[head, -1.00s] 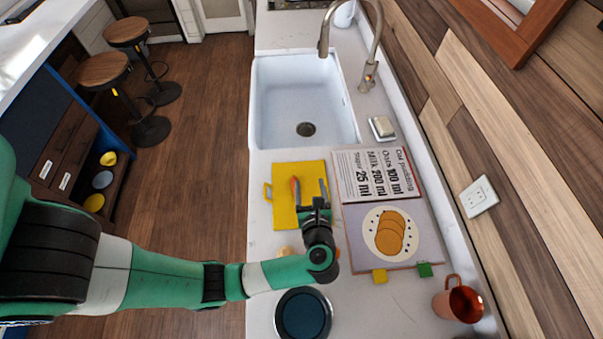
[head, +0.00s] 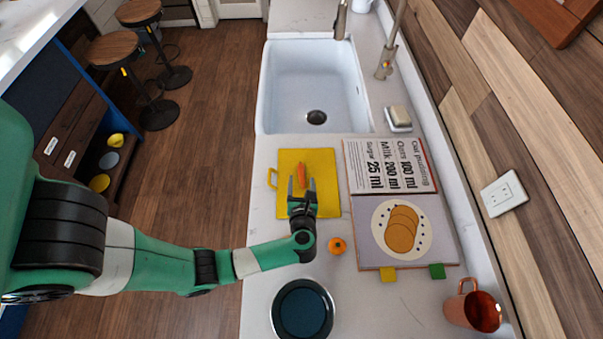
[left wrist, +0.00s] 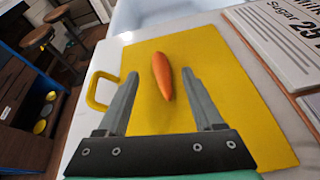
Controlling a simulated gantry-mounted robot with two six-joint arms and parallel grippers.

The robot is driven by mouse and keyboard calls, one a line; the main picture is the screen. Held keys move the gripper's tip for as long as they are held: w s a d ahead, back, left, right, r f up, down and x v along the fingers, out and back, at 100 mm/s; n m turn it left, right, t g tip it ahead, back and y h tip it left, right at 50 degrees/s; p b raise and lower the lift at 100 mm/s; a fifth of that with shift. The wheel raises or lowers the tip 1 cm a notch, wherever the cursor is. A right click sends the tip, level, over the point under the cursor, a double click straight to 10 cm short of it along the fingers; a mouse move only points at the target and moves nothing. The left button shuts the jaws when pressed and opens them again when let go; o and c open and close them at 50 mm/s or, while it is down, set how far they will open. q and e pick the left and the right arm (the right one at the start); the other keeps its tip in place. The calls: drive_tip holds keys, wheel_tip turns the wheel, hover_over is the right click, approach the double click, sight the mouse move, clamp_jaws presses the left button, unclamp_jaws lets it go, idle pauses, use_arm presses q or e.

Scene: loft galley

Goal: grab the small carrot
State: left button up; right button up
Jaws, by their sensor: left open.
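The small orange carrot (head: 301,176) lies on the yellow cutting board (head: 325,172), pointing roughly away from me. In the left wrist view the carrot (left wrist: 162,76) sits ahead of and between the two fingers, with bare yellow board (left wrist: 220,75) around it. My left gripper (head: 302,186) is open and empty, its fingers over the board on either side of the carrot's near end. The gripper also shows in the left wrist view (left wrist: 165,85), with neither finger seen touching the carrot. My right gripper is not in view.
An open recipe book (head: 405,225) lies right of the board. A small orange fruit or vegetable (head: 337,245) and a dark round dish (head: 303,309) are nearer me. The white sink (head: 310,85) lies beyond the board.

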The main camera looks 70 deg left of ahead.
sight(301, 174)
use_arm(q)
drive_tip(key=x, duration=0.4)
drive_tip(key=shift+a+f+b, duration=0.2)
drive_tip(key=shift+f+b, duration=0.05)
drive_tip(key=shift+b, duration=0.05)
clamp_jaws()
